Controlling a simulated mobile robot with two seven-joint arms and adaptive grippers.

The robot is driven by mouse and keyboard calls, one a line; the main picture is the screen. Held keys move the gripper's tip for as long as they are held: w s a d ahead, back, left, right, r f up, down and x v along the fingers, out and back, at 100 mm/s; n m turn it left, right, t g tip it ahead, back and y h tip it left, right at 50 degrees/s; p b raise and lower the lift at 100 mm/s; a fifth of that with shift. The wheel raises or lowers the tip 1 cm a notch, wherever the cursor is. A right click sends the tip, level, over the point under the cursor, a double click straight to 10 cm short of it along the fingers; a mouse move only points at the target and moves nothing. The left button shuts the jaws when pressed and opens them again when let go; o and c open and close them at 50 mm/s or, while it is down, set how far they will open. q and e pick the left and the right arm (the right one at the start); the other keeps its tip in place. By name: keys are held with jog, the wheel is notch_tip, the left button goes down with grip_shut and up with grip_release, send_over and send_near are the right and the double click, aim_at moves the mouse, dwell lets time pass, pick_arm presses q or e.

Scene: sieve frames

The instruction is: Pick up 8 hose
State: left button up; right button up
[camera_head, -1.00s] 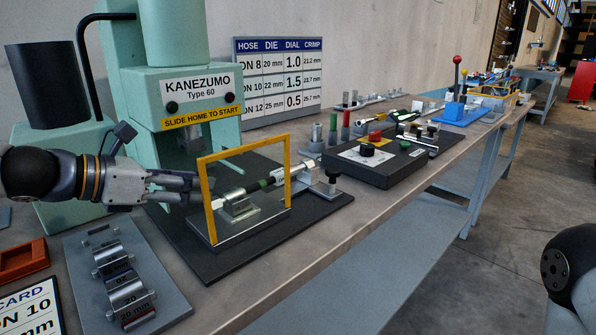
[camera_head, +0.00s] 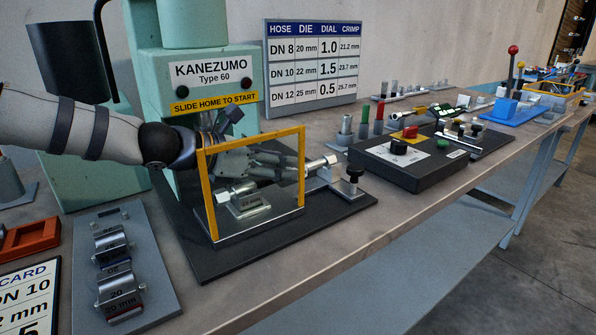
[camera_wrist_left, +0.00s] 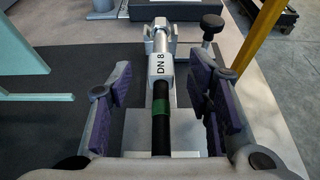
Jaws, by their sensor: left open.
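The DN 8 hose (camera_wrist_left: 160,140) is black with a green band, a white "DN 8" tag and metal end fittings. It lies along the fixture under the green press (camera_head: 205,75), behind the yellow-framed clear guard (camera_head: 203,205). In the head view my left gripper (camera_head: 285,168) is behind the guard, over the hose, and hides much of its middle. In the left wrist view the open purple-padded fingers (camera_wrist_left: 160,105) stand on either side of the hose, with gaps on both sides. The hose's far fitting (camera_head: 322,162) rests at the metal end stop. My right gripper is not in view.
The yellow guard stands close in front of my left gripper. A grey die plate (camera_head: 150,255) lies at front left beside an orange tray (camera_head: 32,238). A black control box (camera_head: 425,172) sits to the right. A spec chart (camera_head: 312,65) stands behind. The front table edge is clear.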

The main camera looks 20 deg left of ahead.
pick_arm(q)
jog(key=x, duration=0.3)
jog(key=shift+d+f+b, duration=0.1)
jog(key=shift+f+b, duration=0.2)
jog(key=shift+f, duration=0.2)
jog(key=shift+w+r, duration=0.1)
jog(key=shift+w, duration=0.05)
jog(key=shift+r, duration=0.15)
jog(key=shift+c, duration=0.2)
jog(key=shift+r, duration=0.1)
grip_shut()
